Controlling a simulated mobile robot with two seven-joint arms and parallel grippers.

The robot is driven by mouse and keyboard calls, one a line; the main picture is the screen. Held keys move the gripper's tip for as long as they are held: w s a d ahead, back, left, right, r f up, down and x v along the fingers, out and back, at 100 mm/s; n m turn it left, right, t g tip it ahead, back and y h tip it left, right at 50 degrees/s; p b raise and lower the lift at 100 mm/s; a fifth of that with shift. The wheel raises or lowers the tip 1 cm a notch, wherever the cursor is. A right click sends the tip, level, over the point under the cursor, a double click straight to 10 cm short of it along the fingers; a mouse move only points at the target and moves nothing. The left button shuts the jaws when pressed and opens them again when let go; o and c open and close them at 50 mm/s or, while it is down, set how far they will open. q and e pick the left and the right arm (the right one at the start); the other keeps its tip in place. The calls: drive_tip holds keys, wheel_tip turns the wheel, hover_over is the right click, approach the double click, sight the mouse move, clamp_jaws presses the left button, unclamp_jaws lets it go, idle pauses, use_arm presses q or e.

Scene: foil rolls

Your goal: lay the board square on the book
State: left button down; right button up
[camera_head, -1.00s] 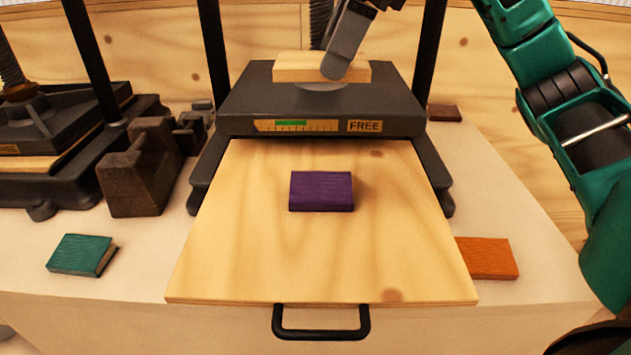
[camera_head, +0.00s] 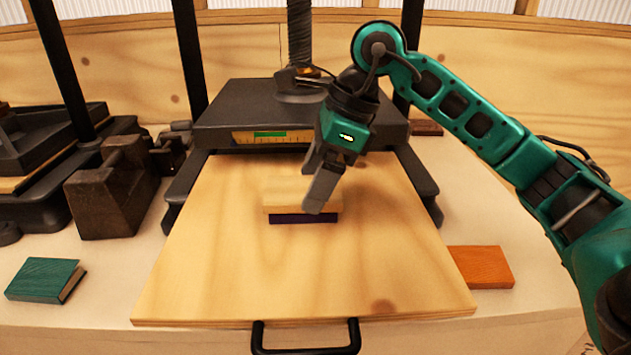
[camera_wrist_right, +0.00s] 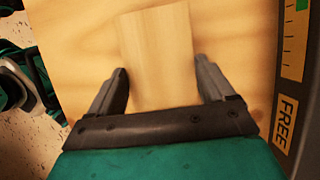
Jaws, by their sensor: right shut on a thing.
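My right gripper (camera_head: 318,190) is shut on the small pale wooden board (camera_head: 284,193), over the middle of the pull-out wooden tray. The purple book (camera_head: 303,218) lies on the tray directly below the board; only its front face shows. Whether the board touches the book or hangs just above it I cannot tell. In the right wrist view the board (camera_wrist_right: 158,50) sits between the two fingers and hides the book. My left gripper is not in view.
The wooden tray (camera_head: 215,265) has a black handle (camera_head: 305,338) in front. The dark press (camera_head: 235,110) stands behind it. A green book (camera_head: 45,280) and rusty block (camera_head: 112,190) lie left, an orange book (camera_head: 480,267) right. The tray around the purple book is bare.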

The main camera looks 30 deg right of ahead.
drive_tip(key=shift+f, duration=0.15)
drive_tip(key=shift+f, duration=0.15)
drive_tip(key=o, duration=0.9)
drive_tip(key=shift+r, duration=0.35)
drive_tip(key=p+v, duration=0.2)
drive_tip(key=v, duration=0.9)
drive_tip(key=shift+s+d+r, duration=0.15)
drive_tip(key=shift+s+r, duration=0.05)
drive_tip(key=shift+r, duration=0.05)
